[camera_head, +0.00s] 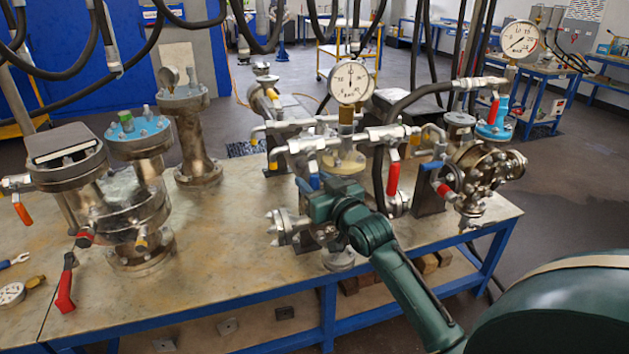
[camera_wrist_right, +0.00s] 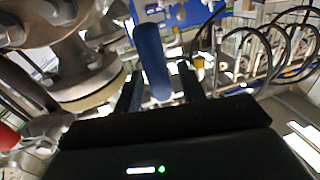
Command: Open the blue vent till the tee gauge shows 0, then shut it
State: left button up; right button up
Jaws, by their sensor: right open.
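The tee gauge (camera_head: 350,82) is a white round dial above the pipework in the middle of the bench. Its needle seems to point roughly upward; the figures are too small to read surely. The blue vent handle (camera_head: 306,186) sits low on the pipework, left of my right gripper (camera_head: 314,192), partly hidden by it. In the right wrist view the blue handle (camera_wrist_right: 152,62) stands upright between the two dark fingers of my right gripper (camera_wrist_right: 160,92). The fingers are apart; I cannot tell whether either touches the handle. My left gripper is not in view.
A red handle (camera_head: 393,179) hangs right of the tee, and another blue handle (camera_head: 432,165) lies farther right. A second gauge (camera_head: 519,39) stands at the back right. Flanged vessels (camera_head: 196,135) crowd the left. Bare bench top (camera_head: 215,255) lies in front.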

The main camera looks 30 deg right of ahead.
jog(key=shift+c, duration=0.4)
grip_shut()
